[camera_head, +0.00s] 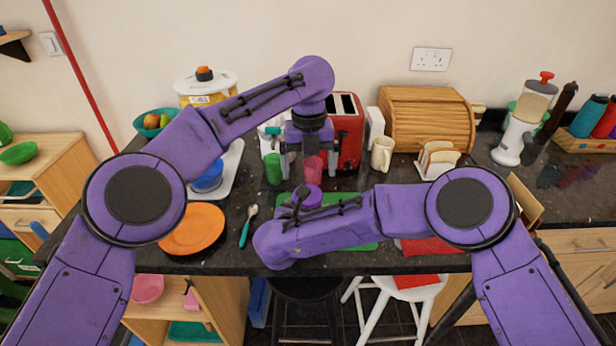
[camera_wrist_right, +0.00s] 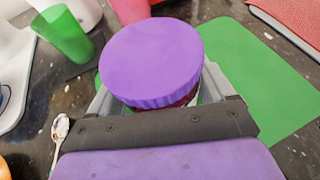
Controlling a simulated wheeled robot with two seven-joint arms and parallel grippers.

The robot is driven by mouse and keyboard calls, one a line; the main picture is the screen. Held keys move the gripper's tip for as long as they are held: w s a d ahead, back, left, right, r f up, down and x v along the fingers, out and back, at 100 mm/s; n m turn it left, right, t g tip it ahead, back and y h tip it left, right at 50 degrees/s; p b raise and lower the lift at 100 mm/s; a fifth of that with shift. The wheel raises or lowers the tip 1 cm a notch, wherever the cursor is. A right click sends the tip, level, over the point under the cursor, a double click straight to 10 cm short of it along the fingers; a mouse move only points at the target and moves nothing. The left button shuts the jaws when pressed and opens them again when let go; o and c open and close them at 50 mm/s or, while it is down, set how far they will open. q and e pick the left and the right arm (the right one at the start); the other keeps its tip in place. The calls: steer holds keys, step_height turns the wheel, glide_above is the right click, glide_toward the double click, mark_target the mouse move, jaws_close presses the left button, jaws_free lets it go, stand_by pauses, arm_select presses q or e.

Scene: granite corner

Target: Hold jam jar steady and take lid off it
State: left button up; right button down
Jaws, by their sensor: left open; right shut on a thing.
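The jam jar stands upright on the green mat (camera_head: 350,226). Its wide purple lid (camera_wrist_right: 152,58) is on it in the right wrist view, and the lid also shows in the head view (camera_head: 312,196). Only a sliver of the dark red jar (camera_wrist_right: 188,100) shows below the lid. My right gripper (camera_wrist_right: 158,92) is shut around the jar below the lid; my own arm mostly hides this in the head view. My left gripper (camera_head: 308,176) points down, open, with its fingers apart above the lid. It holds nothing.
A green cup (camera_head: 272,168) and a pink cup (camera_head: 313,168) stand behind the jar. A red toaster (camera_head: 347,130), a cream mug (camera_head: 382,154) and a toast rack (camera_head: 437,160) are farther back. An orange plate (camera_head: 194,230) and a spoon (camera_head: 247,228) lie left.

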arm_select(q)
steer(key=shift+a+r+m, duration=0.1)
steer(key=shift+r+m, duration=0.2)
steer(key=shift+m, duration=0.1)
steer(key=shift+f, duration=0.3)
step_height(320, 180, down, 7)
steer(key=shift+f, duration=0.1)
steer(key=c, duration=1.1)
arm_select(e)
steer(key=shift+a, duration=0.1)
arm_select(q)
steer(key=n, duration=0.3)
steer(key=o, duration=1.2)
steer(key=shift+c, duration=0.2)
